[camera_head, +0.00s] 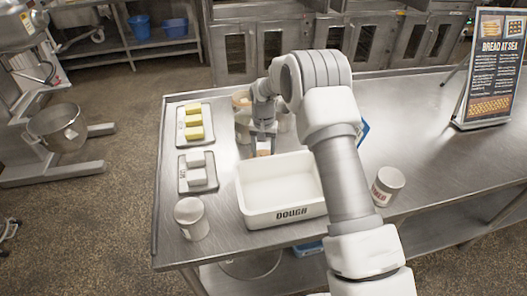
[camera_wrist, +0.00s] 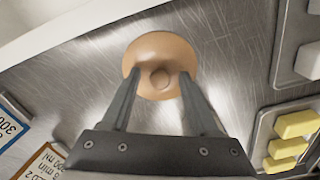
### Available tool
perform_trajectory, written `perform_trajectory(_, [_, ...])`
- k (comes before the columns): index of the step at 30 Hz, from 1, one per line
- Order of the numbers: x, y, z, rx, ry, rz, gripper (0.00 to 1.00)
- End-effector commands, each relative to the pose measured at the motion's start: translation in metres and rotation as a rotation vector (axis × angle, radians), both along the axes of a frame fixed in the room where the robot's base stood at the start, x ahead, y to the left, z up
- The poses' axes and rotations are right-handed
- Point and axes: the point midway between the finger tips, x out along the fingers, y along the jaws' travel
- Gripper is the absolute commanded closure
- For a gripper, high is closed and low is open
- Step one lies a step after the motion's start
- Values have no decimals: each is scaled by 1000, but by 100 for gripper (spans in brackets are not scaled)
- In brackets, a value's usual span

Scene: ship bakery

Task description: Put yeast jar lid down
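A round tan lid (camera_wrist: 148,52) with a small knob shows in the wrist view, seen from above against the steel table. In the camera_head view a tan piece of it (camera_head: 263,152) shows just under my gripper (camera_head: 263,142), behind the dough bin. My gripper (camera_wrist: 160,73) has its two fingers apart over the lid, with a gap on each side of the knob. Whether the lid rests flat on the table is hard to tell. A white jar (camera_head: 387,187) with red lettering stands right of the bin; the lettering is too small to read surely.
The white DOUGH bin (camera_head: 291,216) stands close in front of my gripper. Trays with yellow blocks (camera_head: 194,124) and white blocks (camera_head: 197,169) lie to the left. A white canister (camera_head: 190,218) is at the front left. Partly hidden jars (camera_head: 241,98) stand behind my gripper. A sign (camera_head: 493,68) stands far right.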

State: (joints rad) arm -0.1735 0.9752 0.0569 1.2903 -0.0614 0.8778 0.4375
Motion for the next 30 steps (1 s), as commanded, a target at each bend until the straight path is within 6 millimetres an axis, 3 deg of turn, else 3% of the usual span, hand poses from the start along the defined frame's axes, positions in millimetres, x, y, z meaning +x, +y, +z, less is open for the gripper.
perform_trajectory(8, [0,0,6,0,-1,0,39])
perform_trajectory(21, [1,0,93,1,-4,0,39])
perform_trajectory(30, [0,0,122,0,-1,0,39])
